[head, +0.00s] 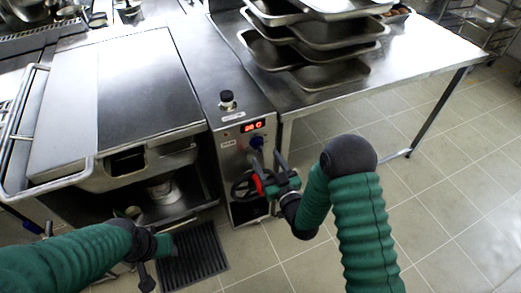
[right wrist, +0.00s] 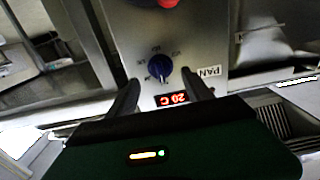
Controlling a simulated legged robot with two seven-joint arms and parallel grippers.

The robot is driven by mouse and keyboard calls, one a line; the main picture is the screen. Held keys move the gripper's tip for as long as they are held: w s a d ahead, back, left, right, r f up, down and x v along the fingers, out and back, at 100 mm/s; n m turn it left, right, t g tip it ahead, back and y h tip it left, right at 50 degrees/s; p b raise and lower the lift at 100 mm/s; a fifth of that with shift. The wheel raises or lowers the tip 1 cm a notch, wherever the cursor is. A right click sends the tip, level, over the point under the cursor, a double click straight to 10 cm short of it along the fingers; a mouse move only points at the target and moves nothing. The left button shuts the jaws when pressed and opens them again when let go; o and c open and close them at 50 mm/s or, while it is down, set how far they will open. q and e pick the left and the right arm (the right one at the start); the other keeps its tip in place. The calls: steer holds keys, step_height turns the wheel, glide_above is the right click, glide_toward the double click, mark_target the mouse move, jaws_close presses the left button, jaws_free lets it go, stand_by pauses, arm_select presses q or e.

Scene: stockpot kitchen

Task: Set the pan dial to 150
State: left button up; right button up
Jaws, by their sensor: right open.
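The blue pan dial (head: 257,142) is on the front of the steel control panel, just below a red display (head: 252,126). In the right wrist view, which sees the panel upside down, the dial (right wrist: 159,66) has a white pointer mark and sits beside a PAN label (right wrist: 210,71). The display (right wrist: 172,99) there reads 20 C. My right gripper (head: 266,160) is open in front of the panel, its fingers either side of the dial in the right wrist view; contact does not show. My left gripper (head: 152,262) is low at the left, its jaws unclear.
A black handwheel (head: 241,190) and a red part are below the dial. A black knob (head: 227,98) stands on the panel's top. The large lidded pan (head: 130,85) is to the left. A table with stacked trays (head: 335,75) is to the right, with open tiled floor before it.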

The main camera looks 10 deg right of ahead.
mark_target(261, 150)
steer(key=x, duration=0.5)
steer(key=shift+w+a, duration=0.1)
steer(key=shift+w, duration=0.15)
jaws_close()
